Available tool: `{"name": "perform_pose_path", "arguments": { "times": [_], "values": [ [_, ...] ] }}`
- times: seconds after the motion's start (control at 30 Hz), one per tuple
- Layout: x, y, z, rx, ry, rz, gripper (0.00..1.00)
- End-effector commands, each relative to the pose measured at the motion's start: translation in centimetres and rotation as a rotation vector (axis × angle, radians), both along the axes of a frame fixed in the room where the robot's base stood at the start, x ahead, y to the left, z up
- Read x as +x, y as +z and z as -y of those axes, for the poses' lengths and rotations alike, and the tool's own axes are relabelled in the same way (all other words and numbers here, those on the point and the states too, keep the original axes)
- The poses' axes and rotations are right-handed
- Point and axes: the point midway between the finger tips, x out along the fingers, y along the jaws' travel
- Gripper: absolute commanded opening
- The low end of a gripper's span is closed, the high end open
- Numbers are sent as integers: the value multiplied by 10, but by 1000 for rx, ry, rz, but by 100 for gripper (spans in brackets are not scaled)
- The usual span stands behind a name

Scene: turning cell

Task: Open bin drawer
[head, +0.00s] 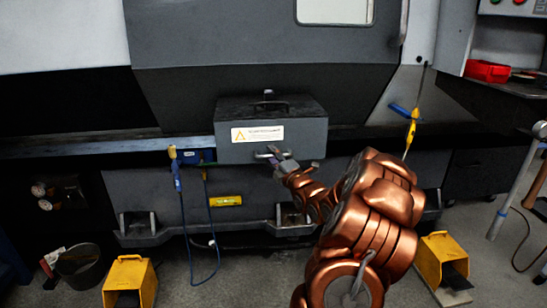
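The bin drawer (291,138) is a grey box on the front of the machine, in the middle of the head view. It has a white label with an orange warning triangle and a slim metal handle (262,155) low on its front face. My gripper (280,157) is at the lower front of the drawer, at the right end of the handle. Its fingers are small and overlap the handle in the picture. I cannot tell whether they touch it or are closed on it.
The grey machine (260,50) fills the back. Blue and yellow cabled tools hang left (175,165) and right (412,125) of the drawer. Yellow foot pedals (130,280) (443,257) and a dark bucket (78,262) stand on the floor. A red tray (487,71) sits at upper right.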

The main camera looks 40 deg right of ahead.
Motion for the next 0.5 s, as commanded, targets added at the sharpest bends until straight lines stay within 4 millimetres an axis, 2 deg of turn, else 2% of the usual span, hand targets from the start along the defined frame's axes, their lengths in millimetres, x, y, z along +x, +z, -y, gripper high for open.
{"name": "perform_pose_path", "arguments": {
  "times": [0.2, 0.5],
  "values": [
    [0, 0, 0, 0, 0, 0, 35],
    [0, 0, 0, 0, 0, 0, 4]
  ]
}}
